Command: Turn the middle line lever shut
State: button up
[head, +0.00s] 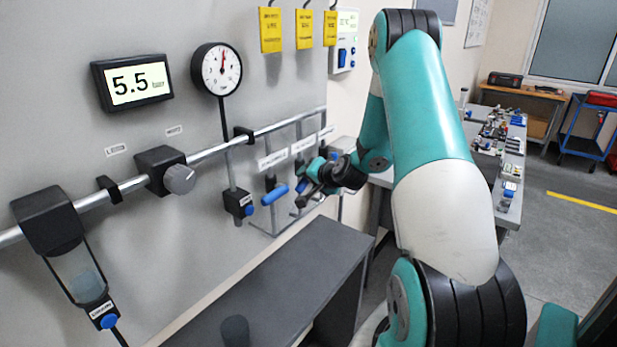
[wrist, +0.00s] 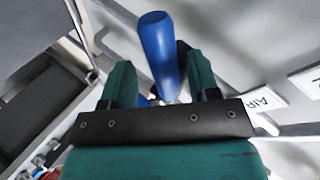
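In the wrist view a blue lever handle (wrist: 160,50) stands between the two teal fingers of my gripper (wrist: 158,68). The handle is nearer the right finger, with a clear gap to the left finger, so the gripper is open around it. In the head view my gripper (head: 311,192) is at the row of line levers on the wall panel. A blue lever (head: 275,194) on the left line sticks out just left of the gripper. A small blue part (head: 301,187) shows at the fingers; the rest of the middle lever is hidden.
A horizontal pipe (head: 225,145) runs along the panel above the levers. A round gauge (head: 216,69) and a display reading 5.5 (head: 132,83) are to the left. A grey bench (head: 280,275) stands below. White labels, one starting "AIR" (wrist: 262,100), sit right of the lever.

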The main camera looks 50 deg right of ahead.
jog(key=shift+w+r, duration=0.1)
jog(key=shift+r, duration=0.05)
dwell(0.3)
jog(key=b+v, duration=0.5)
jog(key=v, duration=1.2)
jog(key=shift+s, duration=0.2)
jog(key=shift+a, duration=0.15)
